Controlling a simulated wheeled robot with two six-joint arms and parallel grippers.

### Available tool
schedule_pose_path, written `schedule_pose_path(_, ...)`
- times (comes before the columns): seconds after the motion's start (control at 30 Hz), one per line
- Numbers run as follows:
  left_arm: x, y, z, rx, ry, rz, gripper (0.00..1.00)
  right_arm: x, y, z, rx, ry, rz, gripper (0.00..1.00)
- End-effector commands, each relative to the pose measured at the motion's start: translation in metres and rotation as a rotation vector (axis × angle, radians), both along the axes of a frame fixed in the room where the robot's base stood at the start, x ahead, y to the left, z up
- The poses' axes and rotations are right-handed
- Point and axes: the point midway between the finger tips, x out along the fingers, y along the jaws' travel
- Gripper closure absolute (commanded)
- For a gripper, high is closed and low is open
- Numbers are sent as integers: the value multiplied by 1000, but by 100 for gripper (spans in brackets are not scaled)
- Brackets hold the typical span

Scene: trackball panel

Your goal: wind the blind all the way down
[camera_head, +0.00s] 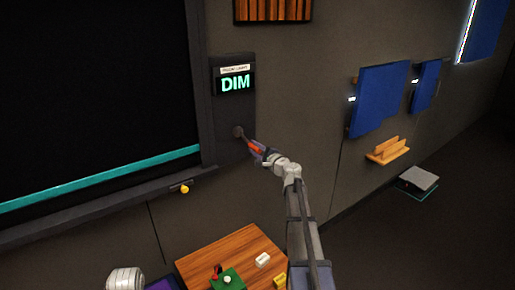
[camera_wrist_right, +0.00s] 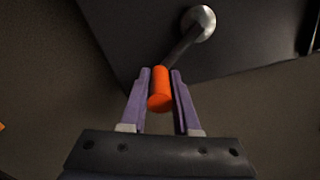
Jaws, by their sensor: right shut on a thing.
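The large dark blind (camera_head: 95,90) fills the left of the head view, with a slanting teal bar (camera_head: 100,180) across its lower part, a little above the dark frame's bottom edge. Right of it a dark wall panel (camera_head: 233,112) carries a green display (camera_head: 236,83) reading "DIM". Below that a crank with a round metal hub (camera_head: 238,131) sticks out. My right gripper (camera_head: 256,149) is at the crank's orange handle; in the right wrist view its purple fingers (camera_wrist_right: 160,78) are shut around the handle (camera_wrist_right: 160,92), and the dark crank arm (camera_wrist_right: 180,47) leads up to the hub.
A wooden table (camera_head: 230,250) below holds a green box (camera_head: 228,280), a white block (camera_head: 262,260) and a yellow block (camera_head: 280,280). A yellow knob (camera_head: 185,189) sits under the frame. Blue panels (camera_head: 380,97) and a wooden shelf (camera_head: 388,150) are on the right wall.

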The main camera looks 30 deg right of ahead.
Motion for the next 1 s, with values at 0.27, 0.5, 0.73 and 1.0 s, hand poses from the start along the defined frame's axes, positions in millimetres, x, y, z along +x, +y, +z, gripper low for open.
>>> schedule_pose_path(0.27, 0, 0, -9, 0, 0, 0, 50, -2, 16, -9, 223, 18, -1, 100)
schedule_pose_path(0.5, 0, 0, -11, 0, 0, 0, 50, -3, 25, -11, 355, 28, -1, 100)
schedule_pose_path(0.73, 0, 0, -12, 0, 0, 0, 50, -3, 30, -12, 422, 33, 0, 100)
schedule_pose_path(1.0, 0, 0, -13, 0, 0, 0, 50, -3, 31, -12, 444, 34, 1, 100)
